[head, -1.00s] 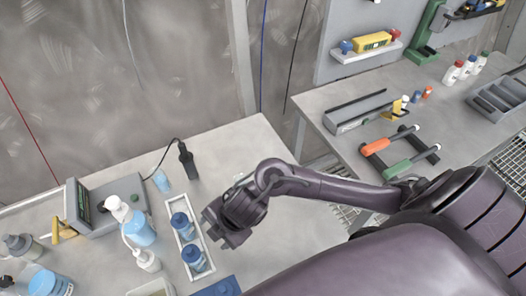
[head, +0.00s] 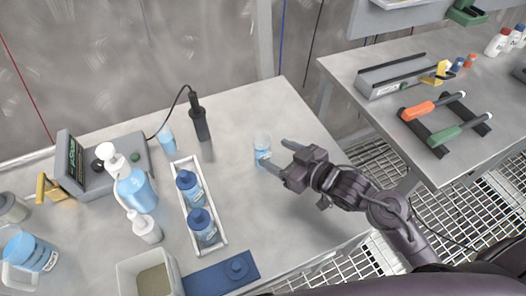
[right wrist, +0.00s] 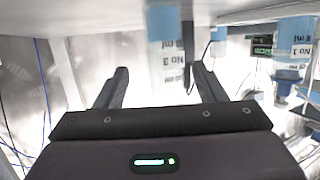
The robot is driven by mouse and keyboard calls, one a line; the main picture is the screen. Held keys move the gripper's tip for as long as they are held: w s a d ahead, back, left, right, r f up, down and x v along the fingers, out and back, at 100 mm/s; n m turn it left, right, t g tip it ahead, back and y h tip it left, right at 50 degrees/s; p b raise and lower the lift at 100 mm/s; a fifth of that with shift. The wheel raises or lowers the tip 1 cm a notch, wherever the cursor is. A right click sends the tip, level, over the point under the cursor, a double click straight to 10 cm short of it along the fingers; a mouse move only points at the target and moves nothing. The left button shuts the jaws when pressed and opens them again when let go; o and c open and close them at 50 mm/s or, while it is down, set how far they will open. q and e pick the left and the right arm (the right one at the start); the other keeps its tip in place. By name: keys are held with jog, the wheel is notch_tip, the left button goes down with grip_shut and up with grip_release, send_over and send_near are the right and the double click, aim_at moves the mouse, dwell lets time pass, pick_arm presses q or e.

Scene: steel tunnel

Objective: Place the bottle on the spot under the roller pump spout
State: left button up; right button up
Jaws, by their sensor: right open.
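A grey device with a dark display (head: 100,160) stands at the left; I cannot make out a roller pump spout or a marked spot. My left gripper is not in view.
Near the clear bottle are a white rack (head: 189,249) with two blue-capped bottles, a black upright probe (head: 199,120), a small blue vessel (head: 168,140) and a blue plate (head: 205,284). A second bench (head: 345,75) is at the right.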

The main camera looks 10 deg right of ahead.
aim_at(268, 151)
jog(key=x, duration=0.5)
jog(key=shift+w+a+p, duration=0.1)
jog(key=shift+a+p, duration=0.25)
jog(key=shift+a, duration=0.15)
jog(key=c, duration=1.2)
jog(key=shift+o, duration=0.2)
jog(key=shift+r, duration=0.1)
